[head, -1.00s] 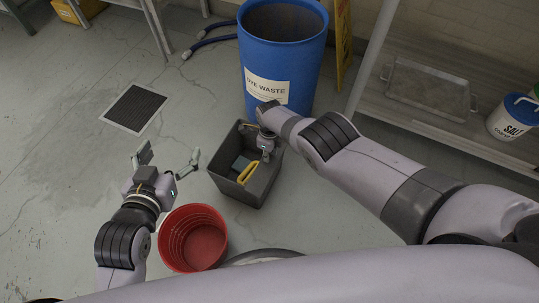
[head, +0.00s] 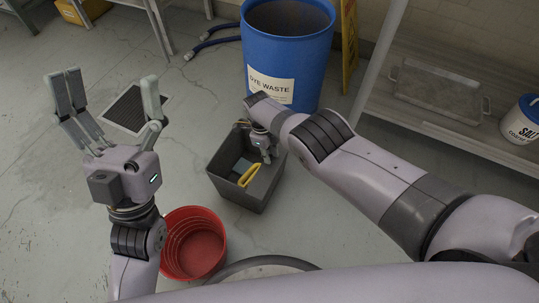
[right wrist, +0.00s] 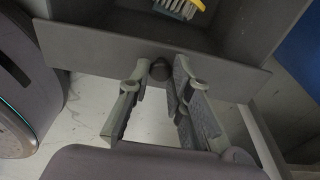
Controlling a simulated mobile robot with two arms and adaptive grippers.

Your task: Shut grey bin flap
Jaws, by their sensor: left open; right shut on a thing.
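A grey bin (head: 240,190) stands open-topped on the floor, with a yellow-handled brush (head: 248,176) inside. The brush also shows at the top of the right wrist view (right wrist: 178,8). There, a wide grey panel (right wrist: 95,50), apparently the flap, bears a dark round knob (right wrist: 160,70). My right gripper (head: 266,157) is at the bin's back right side. In the right wrist view its fingers (right wrist: 160,85) are closed around the knob. In the head view the arm and gripper hide part of the bin's edge. My left gripper (head: 108,95) is open and empty, raised left of the bin.
A blue dye waste barrel (head: 287,50) stands just behind the bin. A red bucket (head: 194,243) is in front of it. A floor grate (head: 128,112) lies at left, and a low shelf (head: 440,115) with a salt tub (head: 522,122) stands at right. Left floor is mostly clear.

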